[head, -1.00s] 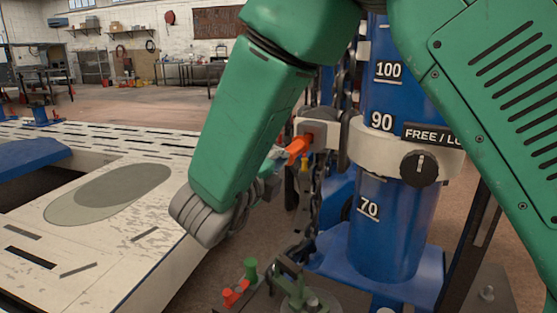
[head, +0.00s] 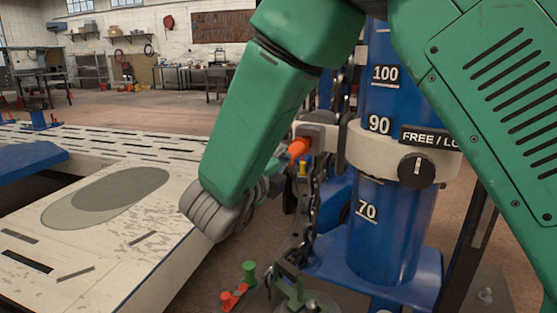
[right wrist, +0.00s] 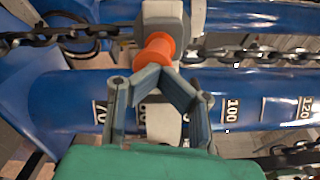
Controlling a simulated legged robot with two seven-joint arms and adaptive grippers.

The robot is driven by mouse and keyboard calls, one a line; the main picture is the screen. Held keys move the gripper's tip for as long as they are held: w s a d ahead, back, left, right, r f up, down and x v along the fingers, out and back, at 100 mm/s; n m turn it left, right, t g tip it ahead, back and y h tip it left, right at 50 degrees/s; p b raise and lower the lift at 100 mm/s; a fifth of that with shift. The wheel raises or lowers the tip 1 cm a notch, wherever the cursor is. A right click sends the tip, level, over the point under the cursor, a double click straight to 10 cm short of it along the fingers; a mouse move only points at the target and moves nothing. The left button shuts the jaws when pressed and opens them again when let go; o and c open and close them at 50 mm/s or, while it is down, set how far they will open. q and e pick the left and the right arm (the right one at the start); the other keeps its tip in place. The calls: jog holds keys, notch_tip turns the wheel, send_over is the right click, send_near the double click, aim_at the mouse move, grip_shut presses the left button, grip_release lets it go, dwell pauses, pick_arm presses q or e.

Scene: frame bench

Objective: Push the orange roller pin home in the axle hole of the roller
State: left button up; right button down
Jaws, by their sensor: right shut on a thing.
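The orange roller pin (head: 298,148) points at the grey roller block (head: 317,133) beside the blue column. In the right wrist view the pin (right wrist: 157,47) shows between my fingertips and the roller (right wrist: 163,12), touching or nearly touching it. How deep the pin sits in the axle hole is hidden. My right gripper (head: 273,182) is shut on the pin's near end; its fingers (right wrist: 152,77) converge there in the wrist view. My left gripper is not in view.
The blue column (head: 382,220) with a white collar and black knob (head: 417,170) stands right of the roller. A dark chain (head: 318,195) hangs close by. A pale slotted deck (head: 100,240) lies left. Small green and red parts (head: 240,285) are below.

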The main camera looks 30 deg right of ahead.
jog(key=shift+w+d+f, duration=0.1)
jog(key=shift+w+d, duration=0.05)
jog(key=shift+d, duration=0.25)
jog(key=shift+w+d, duration=0.2)
jog(key=shift+d, duration=0.2)
jog(key=shift+w+d, duration=0.15)
dwell(0.5)
jog(key=v, duration=1.4)
jog(key=shift+a, duration=0.25)
jog(key=shift+f, duration=0.1)
